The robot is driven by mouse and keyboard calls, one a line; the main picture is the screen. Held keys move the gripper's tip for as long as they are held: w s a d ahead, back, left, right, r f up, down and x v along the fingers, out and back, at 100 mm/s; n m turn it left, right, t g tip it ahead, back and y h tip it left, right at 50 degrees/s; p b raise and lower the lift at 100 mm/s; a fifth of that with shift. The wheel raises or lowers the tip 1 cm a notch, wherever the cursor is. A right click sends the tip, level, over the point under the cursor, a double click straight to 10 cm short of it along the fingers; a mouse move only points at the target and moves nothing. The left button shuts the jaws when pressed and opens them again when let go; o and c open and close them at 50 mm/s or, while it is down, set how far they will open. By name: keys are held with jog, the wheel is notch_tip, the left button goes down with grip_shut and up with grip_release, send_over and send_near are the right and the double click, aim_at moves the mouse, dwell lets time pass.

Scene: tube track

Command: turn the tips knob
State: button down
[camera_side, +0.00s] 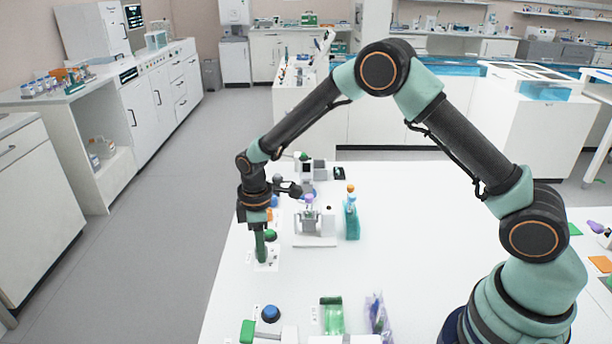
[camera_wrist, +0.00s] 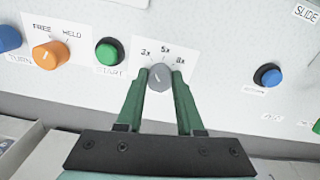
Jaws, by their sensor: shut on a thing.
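A small grey knob (camera_wrist: 160,78) sits on a white label marked 3x, 5x and what looks like 8x in the wrist view. A faint pale line on its face points roughly up; I cannot tell exactly which mark it meets. My gripper (camera_wrist: 160,86) has one green finger on each side of the knob and is shut on it. In the side view my gripper (camera_side: 262,245) points down at the far left part of the white table, and its fingers hide the knob there.
In the wrist view an orange knob (camera_wrist: 49,55) marked FREE and HELD and a green START button (camera_wrist: 109,52) lie left of the grey knob. A blue button (camera_wrist: 268,76) lies right. In the side view a teal bottle (camera_side: 352,219) stands right of my gripper.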

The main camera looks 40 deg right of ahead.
jog(key=m, duration=0.4)
jog(key=shift+m, duration=1.6)
jog(key=c, duration=0.5)
grip_release()
jog(key=shift+c, duration=0.2)
notch_tip(320, 180, up, 12)
